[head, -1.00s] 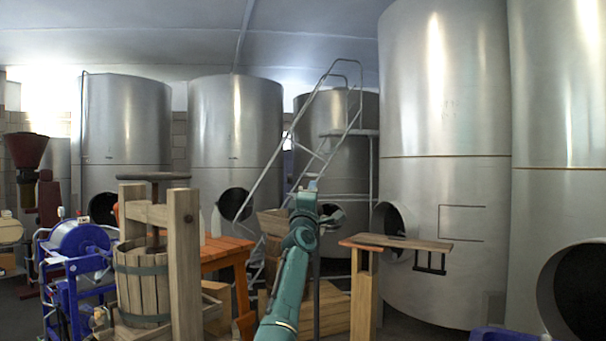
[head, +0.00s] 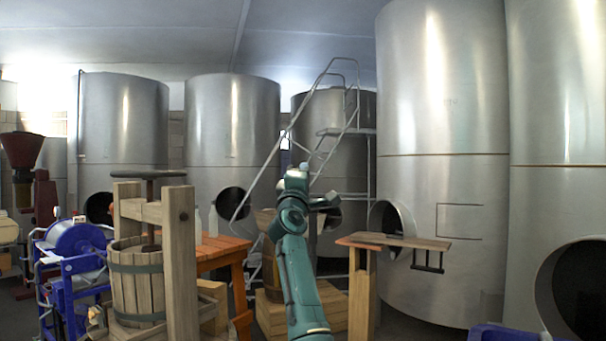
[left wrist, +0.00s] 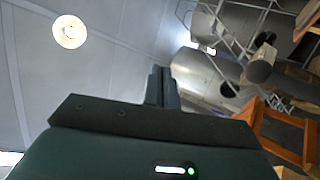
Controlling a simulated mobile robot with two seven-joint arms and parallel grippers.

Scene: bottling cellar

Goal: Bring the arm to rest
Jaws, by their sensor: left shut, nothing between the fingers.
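My left arm (head: 295,270) rises from the bottom middle of the head view, teal, with its upper links folded close together. My left gripper (head: 304,168) is at its top end, small and partly hidden behind the links, in front of the ladder and tanks. In the left wrist view the dark fingers of the left gripper (left wrist: 161,74) are together, with nothing between them. That view is tilted and looks up past the fingers at the ceiling and tanks. My right gripper is in neither view.
A wooden basket press (head: 180,250) and an orange table (head: 222,250) stand left of the arm. A wooden stand with a plank top (head: 400,242) is to its right, before a large steel tank (head: 440,120). A metal ladder (head: 300,140) stands behind. The air above the arm looks clear.

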